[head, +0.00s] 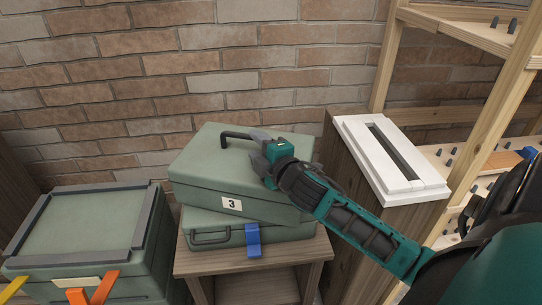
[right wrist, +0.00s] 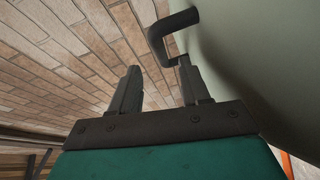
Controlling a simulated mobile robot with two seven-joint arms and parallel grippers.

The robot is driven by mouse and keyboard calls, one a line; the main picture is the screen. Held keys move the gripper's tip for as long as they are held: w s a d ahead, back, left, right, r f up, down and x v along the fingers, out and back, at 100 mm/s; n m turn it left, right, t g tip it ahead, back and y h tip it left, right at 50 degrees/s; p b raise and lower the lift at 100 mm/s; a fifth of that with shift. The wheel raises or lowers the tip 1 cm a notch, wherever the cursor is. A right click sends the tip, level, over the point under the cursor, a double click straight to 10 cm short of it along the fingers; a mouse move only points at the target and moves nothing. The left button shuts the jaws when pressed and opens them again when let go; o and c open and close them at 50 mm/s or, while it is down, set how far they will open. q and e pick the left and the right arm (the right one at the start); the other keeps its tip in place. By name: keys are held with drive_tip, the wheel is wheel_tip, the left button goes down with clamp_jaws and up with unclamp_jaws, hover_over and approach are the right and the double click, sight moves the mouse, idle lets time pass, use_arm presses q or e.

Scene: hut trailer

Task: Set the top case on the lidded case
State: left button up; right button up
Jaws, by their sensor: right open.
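The top case (head: 230,172) is a green box with a number 3 label and a dark bar handle (head: 238,136) on its upper face. It rests slightly askew on another green case. What looks like the lidded case (head: 85,222) stands at the lower left, green with a raised grey rim around its top. My right gripper (head: 256,137) is open above the top case, by the handle. In the right wrist view, the handle (right wrist: 172,30) is just beyond the fingertips, nearer the right finger, and not between them. My left gripper is out of view.
The lower green case (head: 210,235) has a blue latch (head: 253,240) and sits on a wooden stand (head: 250,268). A white slotted box top (head: 390,160) and wooden shelving (head: 500,110) stand right. A brick wall is behind.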

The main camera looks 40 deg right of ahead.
drive_tip(key=s, duration=0.4)
drive_tip(key=s+a+r, duration=0.1)
drive_tip(key=s, duration=0.1)
drive_tip(key=shift+s, duration=0.25)
drive_tip(key=shift+f, duration=0.1)
